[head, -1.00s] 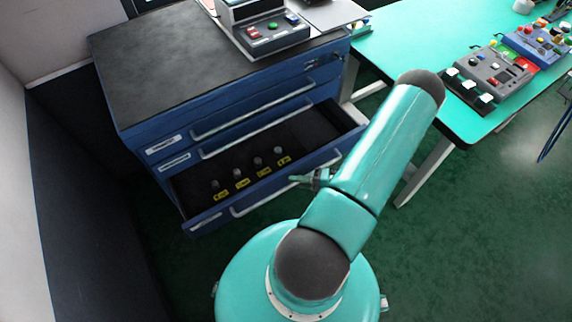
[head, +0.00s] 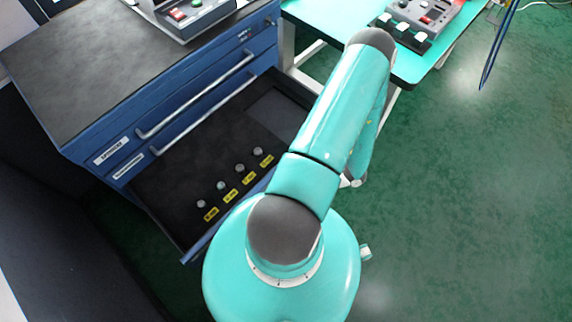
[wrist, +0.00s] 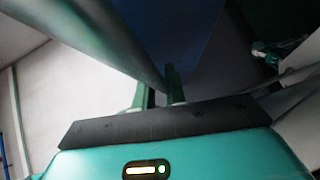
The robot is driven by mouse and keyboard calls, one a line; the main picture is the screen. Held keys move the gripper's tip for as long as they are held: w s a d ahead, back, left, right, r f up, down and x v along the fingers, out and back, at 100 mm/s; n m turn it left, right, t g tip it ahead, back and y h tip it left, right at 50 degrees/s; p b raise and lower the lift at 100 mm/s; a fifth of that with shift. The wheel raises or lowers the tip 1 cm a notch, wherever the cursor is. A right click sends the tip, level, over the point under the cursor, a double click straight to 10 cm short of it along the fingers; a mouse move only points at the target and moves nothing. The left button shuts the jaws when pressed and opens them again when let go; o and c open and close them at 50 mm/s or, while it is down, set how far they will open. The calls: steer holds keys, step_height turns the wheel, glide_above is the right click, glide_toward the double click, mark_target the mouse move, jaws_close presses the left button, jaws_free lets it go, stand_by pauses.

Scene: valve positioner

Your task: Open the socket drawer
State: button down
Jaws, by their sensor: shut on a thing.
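The socket drawer (head: 183,172) is pulled well out of the blue cabinet (head: 100,140) in the head view. Several small sockets with yellow labels (head: 232,195) stand in a row on its dark floor. The drawer's front and handle are mostly hidden behind my arm in the head view. In the wrist view, my gripper (wrist: 160,90) is shut on the drawer handle (wrist: 122,45), a grey bar running up to the left. The fingers' exact contact is hard to see.
Two shut drawers with handles (head: 195,105) lie above the open one. A button box (head: 190,12) stands on the cabinet top. A turquoise table (head: 325,22) with a control panel stands at the back. Green floor is clear on the right.

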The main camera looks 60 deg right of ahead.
steer(key=c, duration=1.5)
jaws_free()
steer(key=shift+o, duration=0.2)
steer(key=shift+s, duration=0.1)
steer(key=v, duration=1.3)
steer(key=shift+s+d, duration=0.2)
steer(key=shift+s, duration=0.05)
steer(key=shift+r, duration=0.15)
